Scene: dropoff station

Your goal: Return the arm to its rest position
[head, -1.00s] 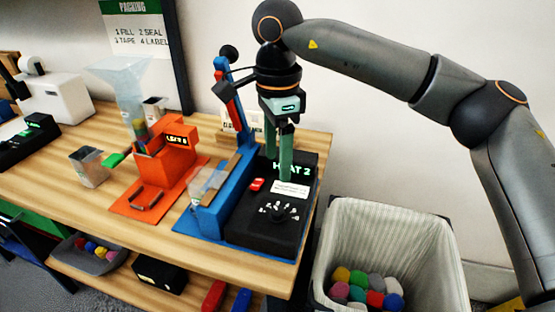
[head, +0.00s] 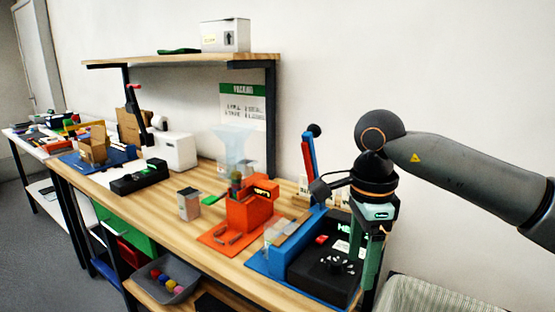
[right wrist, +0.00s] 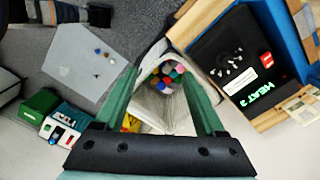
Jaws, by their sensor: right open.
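My right gripper (head: 368,272) hangs pointing down at the right end of the wooden bench in the head view, in front of the black heat sealer (head: 325,268) on its blue base. In the right wrist view its two green fingers (right wrist: 160,85) are spread apart with nothing between them. Below and beyond the fingers is the pale-lined bin (right wrist: 170,110) holding several coloured balls. The sealer, marked HEAT 2, also shows in the right wrist view (right wrist: 240,80), to the right of the fingers. My left gripper is not in view.
An orange device (head: 250,212) with a clear funnel and a small clear container (head: 189,204) stand on the bench (head: 165,205). A shelf (head: 180,60) with a white box is above. A grey tray (head: 165,285) of balls sits below. The wall behind my right arm is bare.

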